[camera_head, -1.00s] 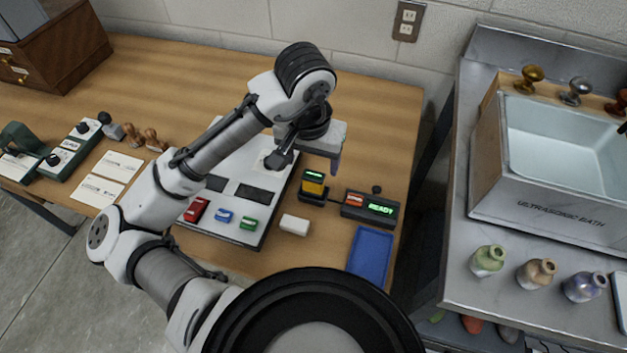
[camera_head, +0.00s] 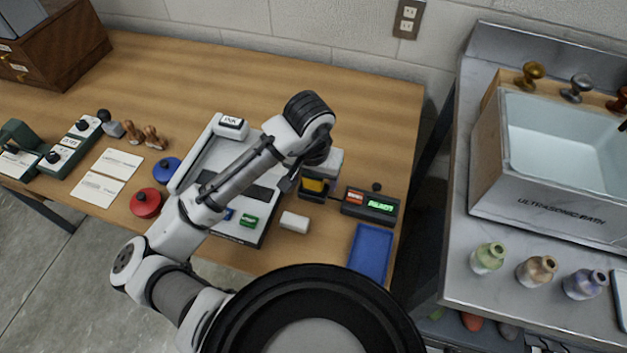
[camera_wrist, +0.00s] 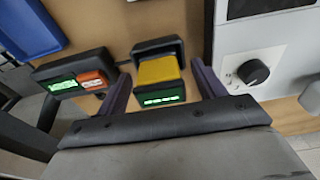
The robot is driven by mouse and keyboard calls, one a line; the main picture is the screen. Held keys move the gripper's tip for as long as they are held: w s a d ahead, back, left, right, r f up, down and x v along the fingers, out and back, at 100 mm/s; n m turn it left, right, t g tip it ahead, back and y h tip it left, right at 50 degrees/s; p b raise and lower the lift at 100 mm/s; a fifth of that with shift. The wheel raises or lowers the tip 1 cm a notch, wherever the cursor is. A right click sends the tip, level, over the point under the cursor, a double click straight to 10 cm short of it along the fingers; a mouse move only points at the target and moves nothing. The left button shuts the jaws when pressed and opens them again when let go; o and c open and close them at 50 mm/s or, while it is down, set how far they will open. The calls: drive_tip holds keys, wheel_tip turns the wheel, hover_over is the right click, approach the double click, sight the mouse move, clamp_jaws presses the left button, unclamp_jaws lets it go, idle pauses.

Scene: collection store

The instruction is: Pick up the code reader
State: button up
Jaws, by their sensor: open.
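The code reader (camera_head: 313,186) is a small yellow and black device standing in a black holder on the wooden table, partly hidden by my gripper in the head view. In the wrist view the yellow code reader (camera_wrist: 158,72) shows a lit green display on its end. My gripper (camera_wrist: 160,75) is open, with one dark finger on each side of the code reader and visible gaps between. It holds nothing. In the head view my gripper (camera_head: 324,164) is just over the code reader, and its fingertips are hidden.
A black box with a green display (camera_head: 371,206) stands right of the reader. A blue tray (camera_head: 370,252) and a white block (camera_head: 295,222) lie in front. A grey-white panel (camera_head: 208,160) lies left under my arm. The table behind is clear.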

drive_tip(key=shift+c, duration=0.4)
drive_tip(key=c, duration=1)
drive_tip(key=shift+r, duration=0.1)
